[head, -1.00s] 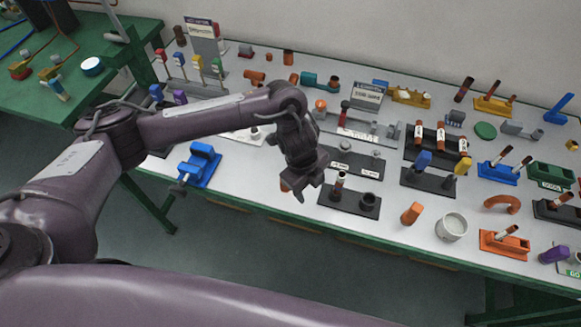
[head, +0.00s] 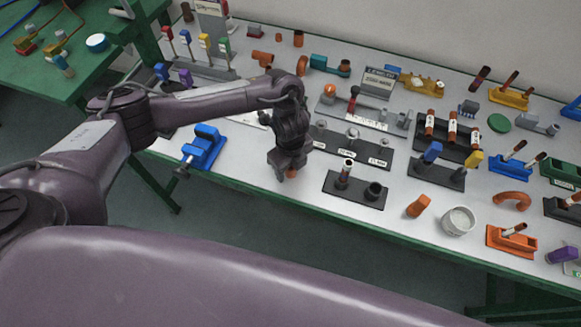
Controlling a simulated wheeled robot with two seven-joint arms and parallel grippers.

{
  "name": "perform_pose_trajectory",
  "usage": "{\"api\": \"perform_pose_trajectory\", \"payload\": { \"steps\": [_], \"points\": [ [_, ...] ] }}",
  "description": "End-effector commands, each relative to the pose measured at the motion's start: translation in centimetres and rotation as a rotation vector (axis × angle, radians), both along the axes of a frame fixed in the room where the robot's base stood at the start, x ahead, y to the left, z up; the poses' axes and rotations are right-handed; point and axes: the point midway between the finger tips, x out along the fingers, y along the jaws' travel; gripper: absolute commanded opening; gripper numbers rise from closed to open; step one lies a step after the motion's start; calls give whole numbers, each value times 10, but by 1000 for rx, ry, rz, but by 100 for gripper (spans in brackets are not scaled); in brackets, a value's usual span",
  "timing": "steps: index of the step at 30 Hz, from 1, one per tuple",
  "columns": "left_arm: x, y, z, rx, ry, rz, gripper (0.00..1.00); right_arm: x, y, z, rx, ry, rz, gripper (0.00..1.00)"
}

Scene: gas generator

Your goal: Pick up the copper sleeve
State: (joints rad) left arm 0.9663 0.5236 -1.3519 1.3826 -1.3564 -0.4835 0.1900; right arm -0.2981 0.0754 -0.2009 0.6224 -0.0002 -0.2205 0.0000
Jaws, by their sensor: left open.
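My left gripper (head: 285,171) points down over the near part of the table. It is open. A small copper-coloured piece (head: 292,174), which looks like the copper sleeve, stands on the table right at the fingertips. The gripper hides most of it, and I cannot tell whether it is between the fingers or just behind them. My right gripper is not in view.
A black base with posts (head: 355,190) stands just right of the gripper. A blue vise (head: 204,147) is to its left. A labelled dark plate (head: 352,146) lies behind. The table's green front edge (head: 330,215) is close.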

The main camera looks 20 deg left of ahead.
Motion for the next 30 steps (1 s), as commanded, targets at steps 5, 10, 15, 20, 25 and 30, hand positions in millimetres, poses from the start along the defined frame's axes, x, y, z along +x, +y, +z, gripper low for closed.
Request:
{"api": "perform_pose_trajectory", "payload": {
  "steps": [5, 10, 15, 20, 25, 30],
  "points": [
    [0, 0, 0, 0, 0, 0, 53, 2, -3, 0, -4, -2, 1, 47],
    [0, 0, 0, -1, -1, 0, 31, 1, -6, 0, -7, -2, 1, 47],
    [0, 0, 0, -1, -1, 0, 12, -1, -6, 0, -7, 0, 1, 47],
    [0, 0, 0, -1, -1, 0, 12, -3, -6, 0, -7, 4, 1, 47],
    [1, 0, 5, -1, -2, 1, 12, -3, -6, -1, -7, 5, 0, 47],
    [2, 0, 22, -1, -4, -1, 12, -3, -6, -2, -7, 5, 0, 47]
  ]
}}
